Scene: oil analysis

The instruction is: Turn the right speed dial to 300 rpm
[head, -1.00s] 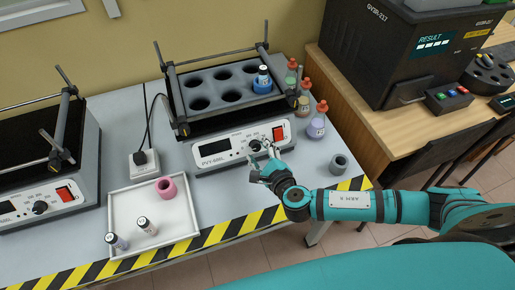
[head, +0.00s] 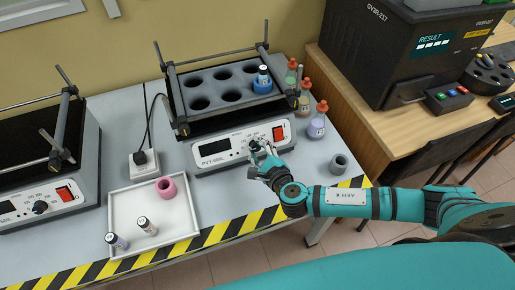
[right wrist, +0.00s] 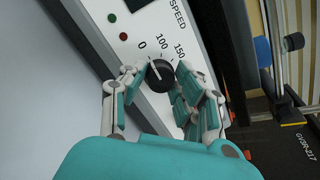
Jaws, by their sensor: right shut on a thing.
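The right shaker (head: 215,163) has a white front panel with a dark display and a red switch. Its black speed dial (right wrist: 161,76) shows in the right wrist view; in the head view my fingers largely cover it. The dial's white pointer line aims up-left, close to the 0 mark, with 100 and 150 printed further round. My right gripper (right wrist: 168,90) has its fingers on both sides of the dial and is shut on it. It also shows in the head view (head: 256,153) at the front panel. My left gripper is in neither view.
A white tray (head: 185,229) with a pink ring and two small vials lies left of my right gripper. A second shaker (head: 75,207) stands at far left.

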